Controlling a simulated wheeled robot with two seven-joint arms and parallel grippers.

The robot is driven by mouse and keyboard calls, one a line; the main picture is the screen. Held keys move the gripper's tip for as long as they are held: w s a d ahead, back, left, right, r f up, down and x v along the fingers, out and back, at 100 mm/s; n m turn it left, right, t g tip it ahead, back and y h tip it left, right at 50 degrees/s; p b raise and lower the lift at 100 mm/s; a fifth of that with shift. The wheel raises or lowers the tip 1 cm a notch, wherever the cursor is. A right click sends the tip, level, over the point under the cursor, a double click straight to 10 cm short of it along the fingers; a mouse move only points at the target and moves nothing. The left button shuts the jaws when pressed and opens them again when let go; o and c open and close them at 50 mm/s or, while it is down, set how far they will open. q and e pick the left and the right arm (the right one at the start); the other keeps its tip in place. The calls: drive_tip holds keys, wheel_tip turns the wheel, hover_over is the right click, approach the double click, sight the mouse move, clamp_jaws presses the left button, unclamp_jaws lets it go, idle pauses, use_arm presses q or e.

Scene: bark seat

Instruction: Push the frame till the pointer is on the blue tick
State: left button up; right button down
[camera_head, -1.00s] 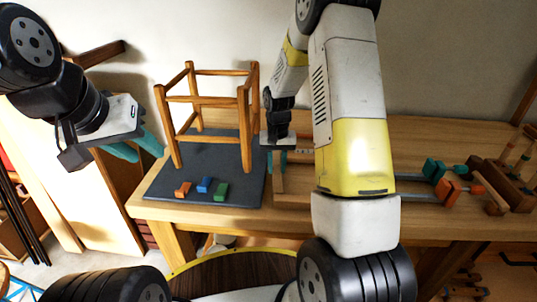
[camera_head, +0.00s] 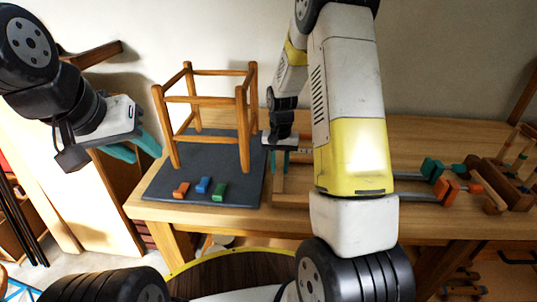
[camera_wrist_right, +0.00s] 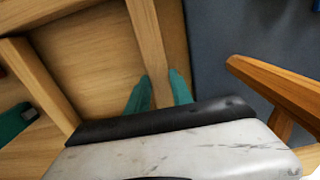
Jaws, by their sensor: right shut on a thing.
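A wooden stool frame (camera_head: 205,98) of legs and rails stands upright on a dark grey mat (camera_head: 235,185) at the left of the bench. My right gripper (camera_head: 279,162) points down just right of the frame. In the right wrist view it is shut on a wooden bar (camera_wrist_right: 148,45), with a teal finger on each side. A stool leg or rail (camera_wrist_right: 275,90) shows at the right there, apart from the fingers. My left gripper (camera_head: 138,149) is open and empty, left of the frame. I cannot make out a pointer or a blue tick.
Orange (camera_head: 181,189), blue (camera_head: 203,185) and green (camera_head: 220,191) blocks lie at the mat's front. Teal (camera_head: 432,169) and orange (camera_head: 447,190) clamp pieces sit at the right. My right arm hides the bench's middle. Bench behind the mat looks clear.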

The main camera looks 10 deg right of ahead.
drive_tip(key=c, duration=1.1)
unclamp_jaws()
drive_tip(key=shift+r, duration=3.95)
wheel_tip(320, 180, up, 8)
drive_tip(key=t, duration=0.1)
hover_over(279, 169)
drive_tip(key=s, duration=0.4)
drive_tip(key=s+a+r+n+t, duration=0.1)
drive_tip(key=s+r, duration=0.3)
drive_tip(key=s, duration=0.2)
drive_tip(key=s+a+r+n+t+y, duration=0.1)
drive_tip(key=s+r+t, duration=0.1)
drive_tip(key=s, duration=0.5)
drive_tip(key=s+a+r+n+t+y, duration=0.1)
drive_tip(key=s+r+t, duration=0.1)
drive_tip(key=s+r, duration=0.3)
drive_tip(key=shift+s+a+r+n, duration=0.1)
drive_tip(key=shift+s+r+n, duration=0.1)
drive_tip(key=shift+s, duration=0.35)
drive_tip(key=shift+s+a+r+n, duration=0.1)
drive_tip(key=shift+s+r+n, duration=0.1)
drive_tip(key=shift+s, duration=0.3)
